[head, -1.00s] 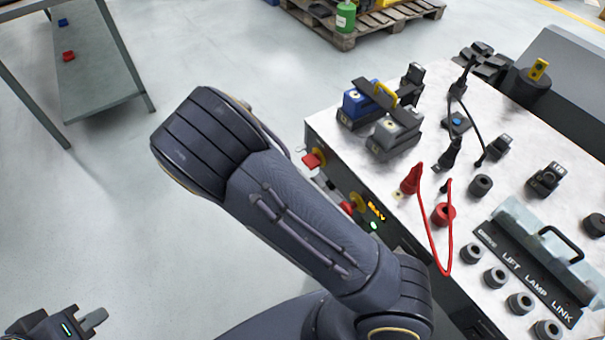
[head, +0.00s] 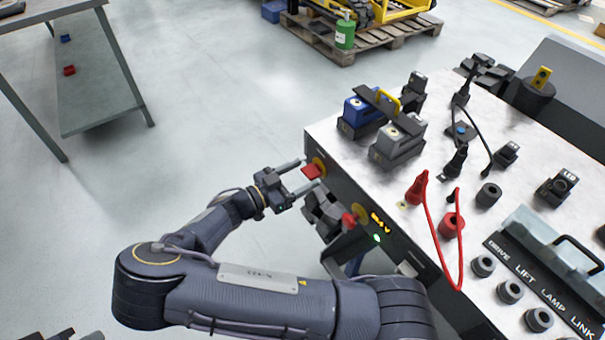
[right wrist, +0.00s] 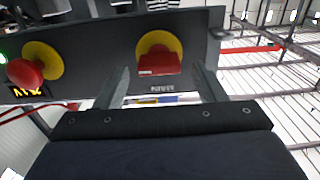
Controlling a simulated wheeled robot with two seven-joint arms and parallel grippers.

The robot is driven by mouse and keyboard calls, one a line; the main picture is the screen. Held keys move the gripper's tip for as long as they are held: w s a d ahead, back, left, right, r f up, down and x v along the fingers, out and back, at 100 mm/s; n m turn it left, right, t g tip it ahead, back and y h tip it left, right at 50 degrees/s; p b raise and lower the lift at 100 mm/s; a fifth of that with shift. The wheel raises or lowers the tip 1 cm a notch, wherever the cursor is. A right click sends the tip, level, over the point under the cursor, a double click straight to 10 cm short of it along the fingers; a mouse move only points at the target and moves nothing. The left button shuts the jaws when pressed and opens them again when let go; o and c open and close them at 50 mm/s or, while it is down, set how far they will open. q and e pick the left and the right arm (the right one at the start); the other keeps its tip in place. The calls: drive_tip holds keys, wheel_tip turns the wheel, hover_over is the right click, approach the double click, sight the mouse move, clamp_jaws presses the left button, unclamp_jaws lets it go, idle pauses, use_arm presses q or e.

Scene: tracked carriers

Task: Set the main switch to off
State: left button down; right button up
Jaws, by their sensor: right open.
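The main switch (head: 311,171) is a red handle on a yellow round plate, on the dark front panel of the bench. In the right wrist view the main switch (right wrist: 158,63) shows as a wide red block across its yellow disc. My right gripper (head: 307,177) is open in front of it. In the right wrist view its two fingers stand apart, one on each side of the red handle, with no clear contact. Only a sliver of my left gripper (head: 92,336) shows at the bottom left edge; its jaws cannot be read.
A red mushroom button (head: 349,220) on a yellow disc sits beside the switch, near an amber display (head: 380,220) and a green light. The bench top (head: 340,150) carries battery packs, plugs and a red cable. Open floor lies left.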

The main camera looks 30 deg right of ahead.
drive_tip(key=shift+d, duration=0.4)
drive_tip(key=c, duration=1)
